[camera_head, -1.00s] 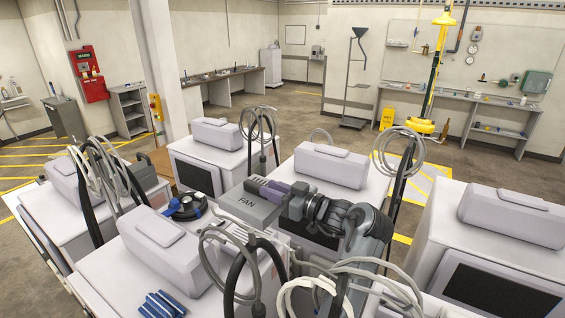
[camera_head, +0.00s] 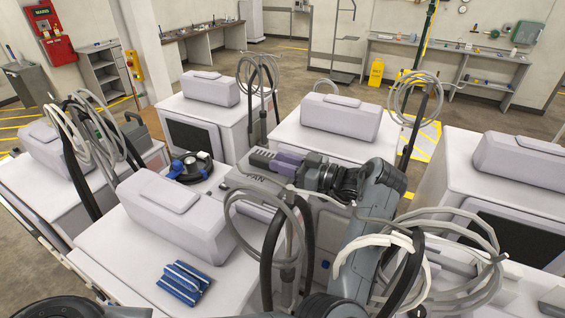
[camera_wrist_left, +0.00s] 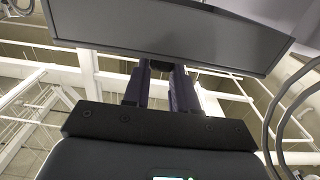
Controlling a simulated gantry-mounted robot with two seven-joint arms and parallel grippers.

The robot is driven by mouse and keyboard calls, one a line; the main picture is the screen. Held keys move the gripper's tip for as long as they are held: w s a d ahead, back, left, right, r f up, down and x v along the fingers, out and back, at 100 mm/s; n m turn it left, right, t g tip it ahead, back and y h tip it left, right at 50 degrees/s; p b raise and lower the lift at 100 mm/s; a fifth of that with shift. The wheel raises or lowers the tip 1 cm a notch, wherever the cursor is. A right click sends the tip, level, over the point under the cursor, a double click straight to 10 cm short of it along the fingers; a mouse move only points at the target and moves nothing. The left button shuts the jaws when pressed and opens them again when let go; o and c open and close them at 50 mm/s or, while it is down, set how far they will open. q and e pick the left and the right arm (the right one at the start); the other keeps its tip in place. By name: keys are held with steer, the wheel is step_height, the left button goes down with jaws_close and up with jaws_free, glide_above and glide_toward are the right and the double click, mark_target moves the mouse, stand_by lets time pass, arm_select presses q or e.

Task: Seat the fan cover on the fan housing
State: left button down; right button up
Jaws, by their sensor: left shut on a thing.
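A grey boxy part marked FAN (camera_head: 244,184), which looks like the fan cover, is at the left gripper (camera_head: 266,159), above or beside a white machine. The gripper is shut on it; its fingers lie across the cover's upper side and hide part of it. In the left wrist view, the cover (camera_wrist_left: 180,32) is a wide grey panel across the top, with the fingers (camera_wrist_left: 160,72) reaching up to it. I cannot pick out the fan housing with certainty, nor tell whether the cover touches anything. My right gripper is not seen.
Coiled hoses (camera_head: 282,215) on a stand rise close in front of the cover. A black round device with blue clips (camera_head: 190,167) lies to its left. Blue-and-white packs (camera_head: 185,282) lie on the near machine (camera_head: 130,255). White machines crowd both sides; open floor lies behind.

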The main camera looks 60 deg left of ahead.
mark_target(284, 180)
arm_select(q)
steer(key=shift+d+f+b, duration=0.1)
steer(key=shift+f+b, duration=0.1)
steer(key=shift+b, duration=0.25)
steer(key=shift+f+b, duration=2.2)
steer(key=shift+f, duration=0.45)
steer(key=shift+b, duration=0.45)
steer(key=shift+f, duration=0.2)
steer(key=shift+f+b, duration=0.9)
steer(key=shift+f, duration=0.05)
